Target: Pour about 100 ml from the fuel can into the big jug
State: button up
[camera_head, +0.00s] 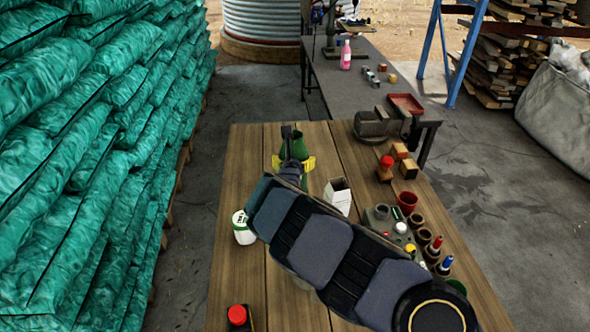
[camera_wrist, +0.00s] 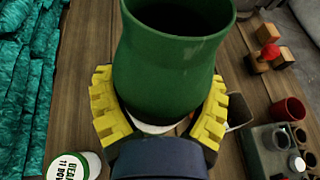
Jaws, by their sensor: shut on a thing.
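My gripper (camera_wrist: 160,108) has its yellow pads closed around a green wide-mouthed vessel (camera_wrist: 172,65). In the head view the vessel (camera_head: 299,148) shows between the yellow pads over the far part of the wooden table. Its dark mouth faces the wrist camera; I cannot see any liquid or tell its level. A patch of white shows just beneath it in the wrist view. I cannot tell from its shape whether this vessel is the fuel can or the big jug. A dark item with a red cap (camera_head: 237,315) stands at the near table edge, partly cut off.
A white labelled tub (camera_head: 243,228) stands left of my arm, an open white carton (camera_head: 338,194) right of it. A grey holder (camera_head: 381,218), a red cup (camera_head: 407,202) and wooden blocks (camera_head: 409,168) crowd the right side. The table's far left is clear. Green sacks (camera_head: 90,170) rise on the left.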

jog(key=shift+a+r+m+h, duration=1.4)
jog(key=shift+a+r, duration=0.85)
jog(key=shift+a, duration=0.7)
jog(key=s+d+f+m+g+h, duration=0.1)
jog(key=s+f+m+g+h, duration=0.4)
jog(key=s, duration=0.5)
notch_tip(320, 180, down, 2)
jog(key=shift+s+f+m+h, duration=0.15)
jog(key=shift+f+m+h, duration=0.1)
jog(key=shift+m+h, duration=0.35)
jog(key=shift+r, duration=0.15)
